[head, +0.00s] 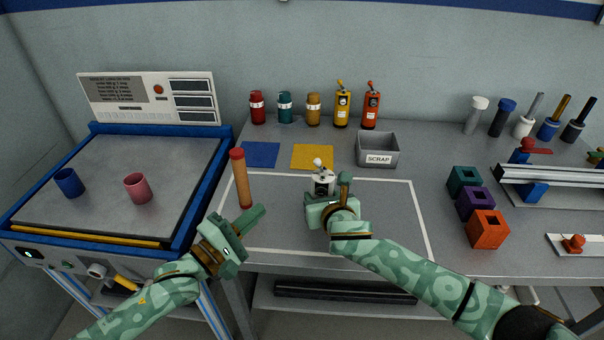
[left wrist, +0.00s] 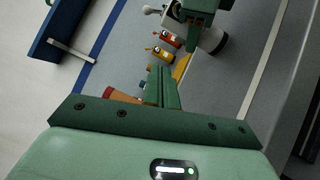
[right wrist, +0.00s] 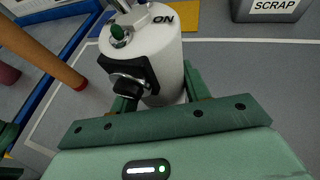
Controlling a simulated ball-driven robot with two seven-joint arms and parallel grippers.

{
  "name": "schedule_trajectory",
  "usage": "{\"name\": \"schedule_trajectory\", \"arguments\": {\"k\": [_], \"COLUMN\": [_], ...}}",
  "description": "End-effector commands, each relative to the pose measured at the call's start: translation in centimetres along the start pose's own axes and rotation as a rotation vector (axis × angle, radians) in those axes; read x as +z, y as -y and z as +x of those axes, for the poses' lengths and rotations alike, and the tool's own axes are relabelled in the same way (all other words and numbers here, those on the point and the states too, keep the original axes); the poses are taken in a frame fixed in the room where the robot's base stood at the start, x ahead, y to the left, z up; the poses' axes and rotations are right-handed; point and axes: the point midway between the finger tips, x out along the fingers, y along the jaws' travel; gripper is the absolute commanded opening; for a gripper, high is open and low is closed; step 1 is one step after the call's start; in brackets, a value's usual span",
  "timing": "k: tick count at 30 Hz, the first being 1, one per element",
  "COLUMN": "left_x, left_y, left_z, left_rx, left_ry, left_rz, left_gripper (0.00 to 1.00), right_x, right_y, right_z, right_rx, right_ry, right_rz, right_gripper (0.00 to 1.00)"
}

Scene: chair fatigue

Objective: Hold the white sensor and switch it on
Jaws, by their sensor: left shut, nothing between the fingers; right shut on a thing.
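The white sensor (head: 324,184) is an upright white cylinder above the grey bench, held in my right gripper (head: 328,198). In the right wrist view the sensor (right wrist: 168,60) shows "ON" on its top, a green dome and a black block on its side. A lever on its top is partly cut off there. In the head view the lever's white ball leans slightly left. My left gripper (head: 252,219) is shut and empty, left of the sensor and apart from it. The left wrist view shows its closed fingers (left wrist: 159,87) with the sensor (left wrist: 211,39) beyond.
An orange cylinder with a red cap (head: 242,180) stands close behind my left gripper. Blue (head: 261,154) and yellow (head: 313,157) mats and a scrap bin (head: 377,150) lie behind the sensor. Coloured blocks (head: 487,228) stand at right. The outlined bench area in front is mostly clear.

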Motion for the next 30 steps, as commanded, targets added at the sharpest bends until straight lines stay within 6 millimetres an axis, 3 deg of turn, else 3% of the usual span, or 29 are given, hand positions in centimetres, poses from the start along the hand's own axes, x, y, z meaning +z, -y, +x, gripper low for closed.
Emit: {"name": "schedule_trajectory", "arguments": {"k": [5, 17, 23, 30], "left_x": [0.3, 0.3, 0.5, 0.6], "left_y": [-1.3, -1.5, -1.9, -2.4], "left_z": [-0.2, 0.2, 3.0, 8.2], "left_rx": [0.092, 0.099, 0.102, 0.101], "left_ry": [0.025, 0.028, 0.029, 0.029], "left_rz": [-0.119, -0.127, -0.127, -0.126], "left_gripper": [0.00, 0.00, 0.00, 0.00], "right_x": [-0.1, -0.1, -0.1, -0.1], "right_y": [0.0, 0.0, 0.0, 0.0], "right_z": [0.0, 0.0, 0.0, 0.0], "right_rx": [0.000, 0.000, 0.000, 0.000], "right_ry": [-0.001, -0.001, -0.001, -0.001], "right_rz": [0.000, 0.000, 0.000, 0.000], "right_gripper": [0.21, 0.21, 0.21, 0.21]}}
